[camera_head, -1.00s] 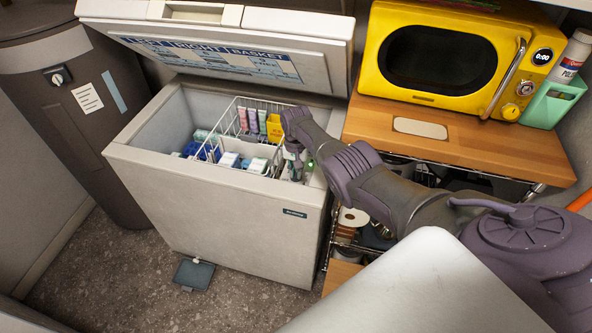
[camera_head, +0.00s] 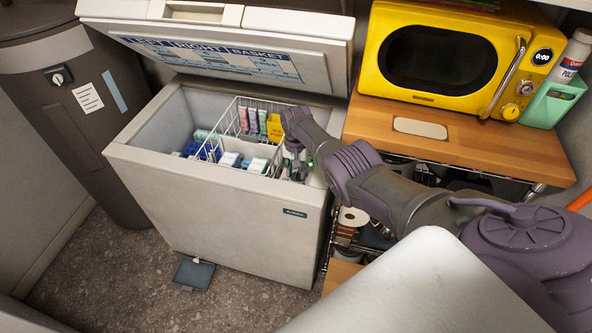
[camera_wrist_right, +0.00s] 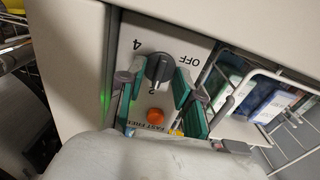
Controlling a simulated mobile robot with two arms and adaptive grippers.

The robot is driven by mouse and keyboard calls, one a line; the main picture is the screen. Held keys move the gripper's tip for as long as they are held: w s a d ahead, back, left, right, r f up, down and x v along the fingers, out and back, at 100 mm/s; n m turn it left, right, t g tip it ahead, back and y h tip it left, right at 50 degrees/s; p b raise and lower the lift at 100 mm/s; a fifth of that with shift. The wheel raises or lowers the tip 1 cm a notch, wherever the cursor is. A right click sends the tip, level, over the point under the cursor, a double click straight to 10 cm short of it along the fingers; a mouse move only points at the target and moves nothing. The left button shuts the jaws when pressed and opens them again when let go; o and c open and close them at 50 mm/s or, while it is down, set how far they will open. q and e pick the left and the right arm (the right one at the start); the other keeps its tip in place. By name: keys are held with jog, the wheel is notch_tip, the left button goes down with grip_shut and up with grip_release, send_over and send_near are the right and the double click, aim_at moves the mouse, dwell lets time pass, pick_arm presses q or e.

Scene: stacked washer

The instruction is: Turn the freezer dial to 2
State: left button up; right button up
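The freezer dial (camera_wrist_right: 158,69) is a dark round knob with a raised grey grip bar, on a white panel in the right wrist view. OFF is printed to its upper right, 4 to its left, and a partly hidden mark like 2 below it. The bar runs roughly up and down, its lower end near that mark; I cannot tell which end is the pointer. My right gripper (camera_wrist_right: 159,84) is open, its green-padded fingers on either side of the dial with gaps visible. In the head view this gripper (camera_head: 297,164) reaches inside the open chest freezer (camera_head: 215,215). My left gripper is out of view.
An orange button (camera_wrist_right: 155,115) sits below the dial. A white wire basket (camera_head: 235,118) with several packages is beside the gripper. The raised freezer lid (camera_head: 225,45) stands behind. A wooden shelf (camera_head: 460,140) with a yellow microwave (camera_head: 440,55) is at right.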

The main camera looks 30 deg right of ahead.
aim_at(296, 173)
notch_tip(296, 173, up, 12)
dwell(0.7)
dwell(0.4)
